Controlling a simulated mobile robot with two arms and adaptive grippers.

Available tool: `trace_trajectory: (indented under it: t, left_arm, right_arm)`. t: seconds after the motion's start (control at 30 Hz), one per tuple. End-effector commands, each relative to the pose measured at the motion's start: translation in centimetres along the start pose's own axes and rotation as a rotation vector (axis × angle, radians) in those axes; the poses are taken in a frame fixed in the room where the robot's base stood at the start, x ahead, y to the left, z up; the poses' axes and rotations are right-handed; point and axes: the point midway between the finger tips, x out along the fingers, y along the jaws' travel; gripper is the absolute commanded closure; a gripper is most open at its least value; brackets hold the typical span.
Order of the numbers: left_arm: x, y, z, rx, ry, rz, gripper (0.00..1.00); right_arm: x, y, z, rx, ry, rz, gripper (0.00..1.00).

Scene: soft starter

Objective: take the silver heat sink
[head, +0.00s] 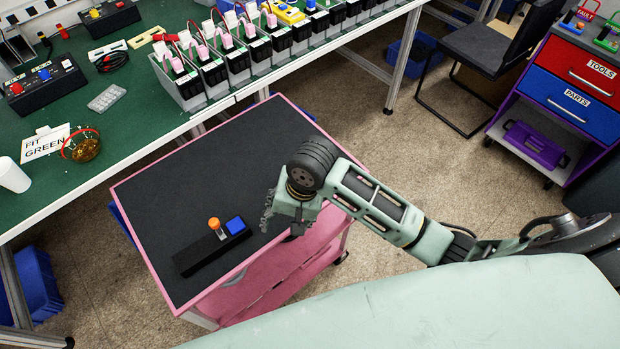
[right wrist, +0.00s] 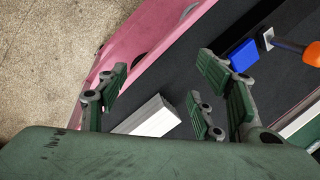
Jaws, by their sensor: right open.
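The silver heat sink (right wrist: 148,116) is a pale metal block lying on the cart's black top, low in the middle of the right wrist view. In the head view I cannot see it; my right gripper and arm probably cover it. My right gripper (head: 275,214) hangs over the right edge of the cart. In the right wrist view its fingers (right wrist: 163,88) are spread apart, with the heat sink in the gap between them in the picture. The fingers look empty; I cannot tell their height above the block. My left gripper is not in view.
The pink cart has a black top (head: 225,150), mostly bare. A green workbench (head: 150,115) with grey bins (head: 190,90) runs behind. A drawer cabinet (head: 570,85) stands far right.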

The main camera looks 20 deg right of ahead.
Motion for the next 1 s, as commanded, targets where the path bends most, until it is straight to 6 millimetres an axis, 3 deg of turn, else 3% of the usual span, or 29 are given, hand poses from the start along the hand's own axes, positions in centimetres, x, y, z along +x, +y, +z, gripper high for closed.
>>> trace_trajectory:
  t: [0.03,0.2,0.4,0.57,1.0]
  left_arm:
    - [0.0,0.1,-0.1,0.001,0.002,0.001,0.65]
    - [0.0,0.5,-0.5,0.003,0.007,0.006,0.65]
    - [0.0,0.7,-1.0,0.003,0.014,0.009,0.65]
    - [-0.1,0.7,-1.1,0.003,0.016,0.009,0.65]
    - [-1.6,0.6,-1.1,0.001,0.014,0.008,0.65]
  right_arm:
    - [-0.3,-0.5,-1.9,0.079,0.007,0.032,0.39]
    - [-1.8,-0.6,-6.9,0.405,0.031,0.14,0.39]
    - [-4.0,-0.1,-11.2,0.692,0.084,0.213,0.39]
    - [-4.2,0.3,-12.2,0.777,0.099,0.231,0.39]
    - [1.1,1.4,-12.1,0.781,0.1,0.232,0.39]
